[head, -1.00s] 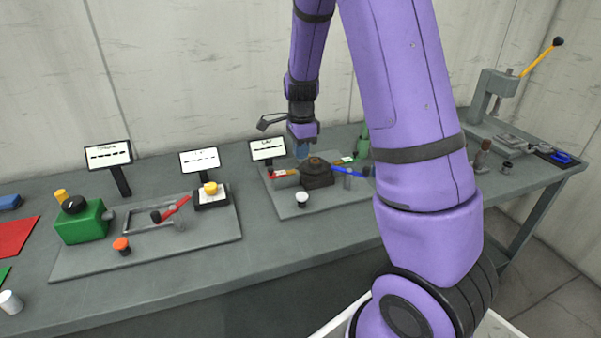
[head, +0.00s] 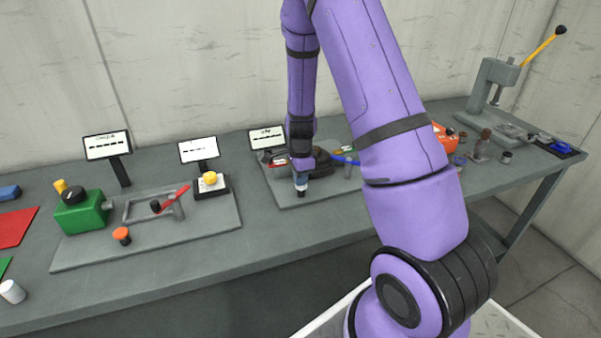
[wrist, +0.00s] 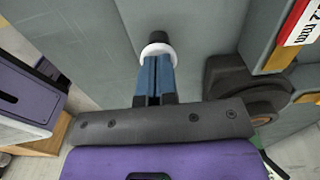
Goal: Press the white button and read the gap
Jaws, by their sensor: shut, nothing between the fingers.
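My gripper (head: 301,187) points down over the front of the middle fixture's grey plate (head: 345,193). Its blue fingers (wrist: 156,68) are shut with nothing between them. The white button (wrist: 158,48) shows in the wrist view as a white cap around the fingertips, with a dark part beyond it. The fingertips are right at the cap; I cannot tell whether it is pressed down. A small screen (head: 267,137) stands behind the fixture and shows a short title and dashes, with no readable number.
A dark fixture body (wrist: 235,78) and a red-edged label block (wrist: 293,35) lie close to the right of my fingers in the wrist view. The left station has an orange button (head: 122,235) and a yellow button (head: 210,178). A lever press (head: 495,80) stands far right.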

